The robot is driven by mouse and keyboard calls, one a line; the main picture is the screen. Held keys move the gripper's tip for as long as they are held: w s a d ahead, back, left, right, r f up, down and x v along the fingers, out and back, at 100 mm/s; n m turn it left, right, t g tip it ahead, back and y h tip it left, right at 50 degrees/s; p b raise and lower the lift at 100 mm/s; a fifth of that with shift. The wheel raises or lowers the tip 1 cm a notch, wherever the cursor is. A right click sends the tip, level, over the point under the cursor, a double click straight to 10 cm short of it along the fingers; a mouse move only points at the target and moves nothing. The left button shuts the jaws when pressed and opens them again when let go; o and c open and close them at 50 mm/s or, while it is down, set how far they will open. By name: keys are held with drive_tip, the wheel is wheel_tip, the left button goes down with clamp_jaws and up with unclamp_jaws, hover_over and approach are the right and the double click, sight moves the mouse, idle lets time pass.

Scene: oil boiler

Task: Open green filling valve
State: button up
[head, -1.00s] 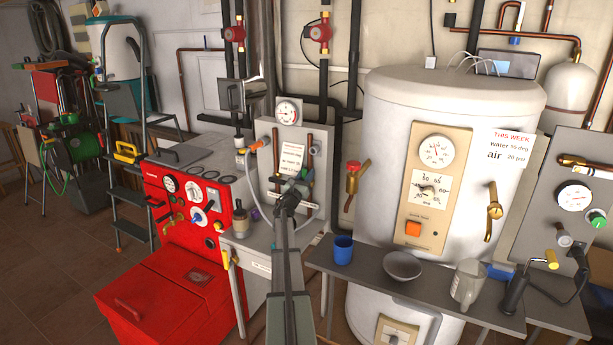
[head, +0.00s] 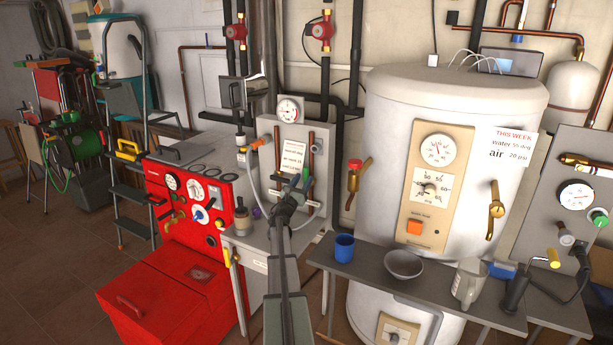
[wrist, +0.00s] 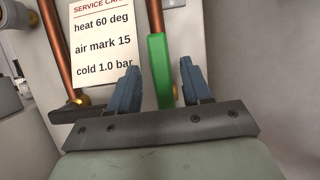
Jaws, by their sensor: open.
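The green filling valve handle (wrist: 159,72) is a long green lever on a copper pipe, hanging roughly upright on the grey panel in the wrist view. My gripper (wrist: 158,88) is open, with one blue finger on each side of the handle. I see gaps on both sides, and the gripper is not closed on it. How deep the handle sits between the fingers is hard to tell. In the head view my gripper (head: 295,188) is in front of the panel (head: 268,150), and only a small bit of green (head: 306,176) shows beside it.
A service card (wrist: 103,40) and a second copper pipe (wrist: 55,50) with a dark lever are left of the handle. A gauge (head: 288,110) tops the panel. The white tank (head: 385,140) and grey shelf (head: 350,275) stand to the right, the red boiler (head: 165,235) to the left.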

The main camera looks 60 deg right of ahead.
drive_tip(key=v, duration=0.9)
idle(0.3)
